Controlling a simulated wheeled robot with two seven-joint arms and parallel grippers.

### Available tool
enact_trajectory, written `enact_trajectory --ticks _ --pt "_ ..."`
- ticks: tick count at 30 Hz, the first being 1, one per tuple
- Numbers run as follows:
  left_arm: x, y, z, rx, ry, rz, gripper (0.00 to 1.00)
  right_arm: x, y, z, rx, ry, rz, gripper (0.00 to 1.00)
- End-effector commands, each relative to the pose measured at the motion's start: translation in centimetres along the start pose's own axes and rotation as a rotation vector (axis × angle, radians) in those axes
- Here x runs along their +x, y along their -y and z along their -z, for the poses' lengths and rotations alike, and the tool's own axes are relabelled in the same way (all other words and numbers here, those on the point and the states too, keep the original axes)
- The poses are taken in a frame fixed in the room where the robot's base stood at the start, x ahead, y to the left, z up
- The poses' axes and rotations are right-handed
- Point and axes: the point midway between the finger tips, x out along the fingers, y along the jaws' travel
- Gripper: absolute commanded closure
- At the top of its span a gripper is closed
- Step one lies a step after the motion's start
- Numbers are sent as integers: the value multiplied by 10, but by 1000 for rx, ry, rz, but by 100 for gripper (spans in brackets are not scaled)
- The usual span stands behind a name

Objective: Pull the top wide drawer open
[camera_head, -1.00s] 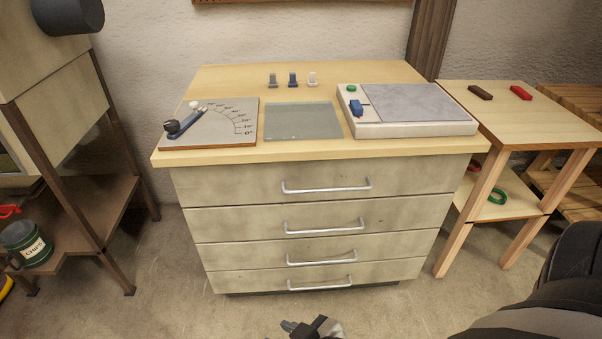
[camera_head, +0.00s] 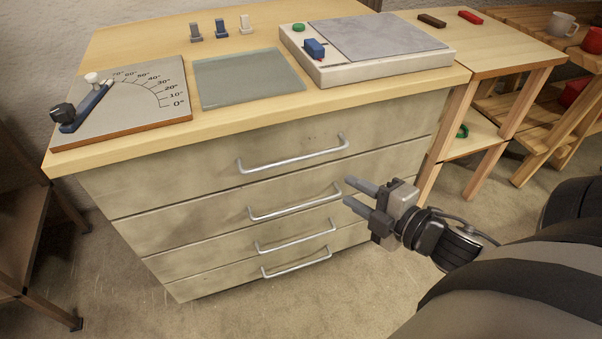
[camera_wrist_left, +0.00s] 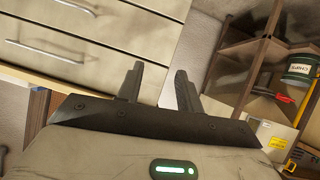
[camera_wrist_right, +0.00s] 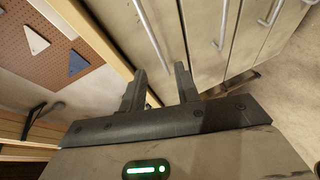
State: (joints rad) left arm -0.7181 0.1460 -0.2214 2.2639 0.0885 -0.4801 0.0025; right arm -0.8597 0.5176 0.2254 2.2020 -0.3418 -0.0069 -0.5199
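The top wide drawer (camera_head: 215,170) is the uppermost of several beige drawers in the cabinet and is closed. Its silver bar handle (camera_head: 293,159) is free, with nothing on it. My right gripper (camera_head: 352,192) is open and empty, in front of the cabinet, below and right of that handle and apart from it. In the right wrist view its two fingers (camera_wrist_right: 160,88) point toward the drawer fronts and silver handles. My left gripper (camera_wrist_left: 158,85) shows only in its own wrist view. It is open and empty, with drawer fronts and handles beyond it at upper left.
The cabinet's wooden top (camera_head: 225,116) overhangs the drawers and holds an angle gauge board (camera_head: 140,112), a grey-green plate (camera_head: 245,78) and a white-framed slab (camera_head: 375,40). A small wooden table (camera_head: 500,55) stands close on the right. The floor in front is clear.

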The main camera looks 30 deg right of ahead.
Motion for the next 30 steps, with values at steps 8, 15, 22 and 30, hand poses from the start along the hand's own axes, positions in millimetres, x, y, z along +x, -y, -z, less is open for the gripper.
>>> enact_trajectory --ticks 8,15,22,30 --pt "2 0 -2 -3 -12 -2 64 26 -10 -2 -131 -39 -31 68" --pt "4 0 -4 -1 -18 -2 64 73 -10 0 -126 -37 -30 68" --pt "5 1 -6 1 -22 -2 64 116 -11 1 -124 -35 -28 68" --pt "5 1 -8 2 -23 -2 64 150 -11 2 -121 -34 -25 68"
